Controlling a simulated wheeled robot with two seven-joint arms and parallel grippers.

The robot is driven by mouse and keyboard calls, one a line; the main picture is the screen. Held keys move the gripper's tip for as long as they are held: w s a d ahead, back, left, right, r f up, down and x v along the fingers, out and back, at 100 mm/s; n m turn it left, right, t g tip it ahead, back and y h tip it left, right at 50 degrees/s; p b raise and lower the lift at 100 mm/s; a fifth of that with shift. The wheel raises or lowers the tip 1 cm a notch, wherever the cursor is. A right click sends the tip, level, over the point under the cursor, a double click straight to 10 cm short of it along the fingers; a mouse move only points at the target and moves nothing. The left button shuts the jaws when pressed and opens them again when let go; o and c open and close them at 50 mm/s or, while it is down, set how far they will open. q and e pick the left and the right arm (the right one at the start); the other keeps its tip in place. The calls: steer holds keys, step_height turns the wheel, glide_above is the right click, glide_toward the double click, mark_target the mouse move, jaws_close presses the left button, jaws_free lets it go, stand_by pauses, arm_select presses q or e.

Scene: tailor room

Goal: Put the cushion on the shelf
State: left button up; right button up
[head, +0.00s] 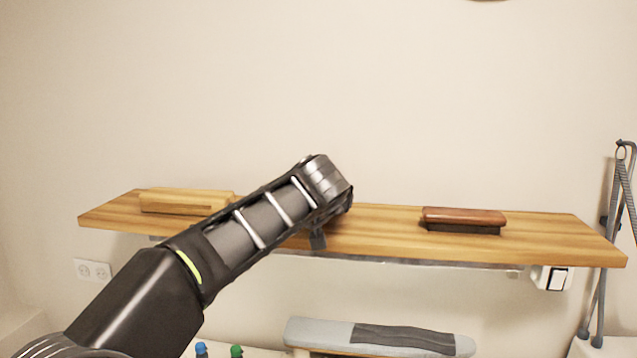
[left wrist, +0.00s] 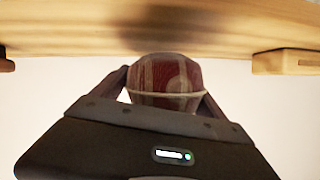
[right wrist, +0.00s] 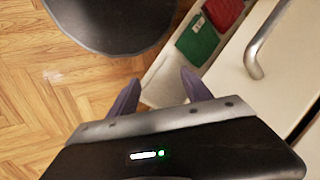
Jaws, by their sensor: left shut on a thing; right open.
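The cushion (left wrist: 165,80) is a small red, patterned, rounded thing with a pale band around it. It sits between the fingers of my left gripper (left wrist: 163,84), which is shut on it. In the left wrist view the wooden shelf (left wrist: 80,35) lies close to the cushion; I cannot tell whether they touch. In the head view my left arm reaches over the middle of the wooden shelf (head: 380,234), and the arm hides the cushion. My right gripper (right wrist: 157,82) is open and empty, low beside a white cabinet.
A pale wooden block (head: 185,201) lies on the shelf's left part and a brown brush (head: 463,219) on its right part; between them the shelf looks free. Green (right wrist: 198,40) and red things lie near my right gripper.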

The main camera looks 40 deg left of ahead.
arm_select(q)
steer(key=shift+f, duration=0.5)
steer(key=shift+f, duration=0.55)
steer(key=o, duration=1.9)
steer(key=shift+f, duration=0.1)
steer(key=shift+f, duration=0.1)
steer(key=shift+b+v, duration=0.45)
steer(key=shift+v, duration=3.55)
steer(key=shift+a, duration=0.1)
